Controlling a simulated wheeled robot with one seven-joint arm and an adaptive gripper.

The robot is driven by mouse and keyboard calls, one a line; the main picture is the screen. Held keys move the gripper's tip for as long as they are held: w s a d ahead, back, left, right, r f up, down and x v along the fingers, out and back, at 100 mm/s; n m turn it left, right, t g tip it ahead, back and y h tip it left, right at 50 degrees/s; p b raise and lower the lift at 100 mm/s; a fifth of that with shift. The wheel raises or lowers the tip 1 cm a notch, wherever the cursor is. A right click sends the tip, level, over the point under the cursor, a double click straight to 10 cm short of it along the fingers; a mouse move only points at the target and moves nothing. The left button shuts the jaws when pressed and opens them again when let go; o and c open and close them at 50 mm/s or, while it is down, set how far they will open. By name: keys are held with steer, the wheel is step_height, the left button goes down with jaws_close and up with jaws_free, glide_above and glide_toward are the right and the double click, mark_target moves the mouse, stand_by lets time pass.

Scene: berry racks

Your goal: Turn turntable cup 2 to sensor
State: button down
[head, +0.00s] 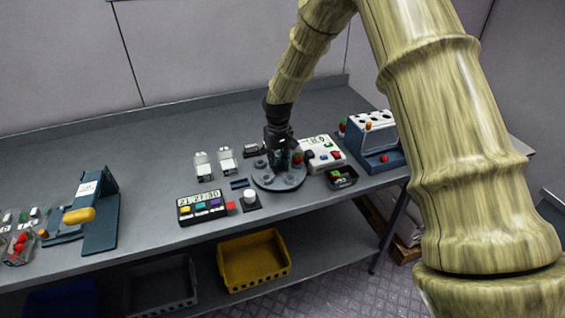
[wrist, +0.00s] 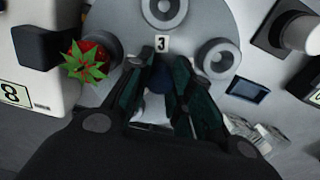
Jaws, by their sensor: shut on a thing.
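The grey turntable (head: 270,184) stands near the front edge of the bench. A red strawberry with green leaves (wrist: 84,62) sits at the turntable's left cup, beside the black head (wrist: 40,48) of a white device. That white device (head: 322,148) stands right of the turntable in the head view. My gripper (head: 284,166) is over the turntable, its fingers shut on a dark blue knob (wrist: 156,78), mostly hidden between them. I cannot see a tag reading 2.
A black panel with coloured keys (head: 201,207) and a white knob (head: 249,196) lie left of the turntable. A black tray (head: 342,177) is close on its right. A blue-white rack (head: 374,138) stands farther right. Bench space is free at the back left.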

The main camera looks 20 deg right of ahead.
stand_by(0.4)
steer(key=c, duration=1.5)
jaws_free()
steer(key=shift+r, duration=0.15)
step_height(320, 180, up, 12)
step_height(320, 180, up, 11)
steer(key=p, duration=0.8)
glide_above(279, 162)
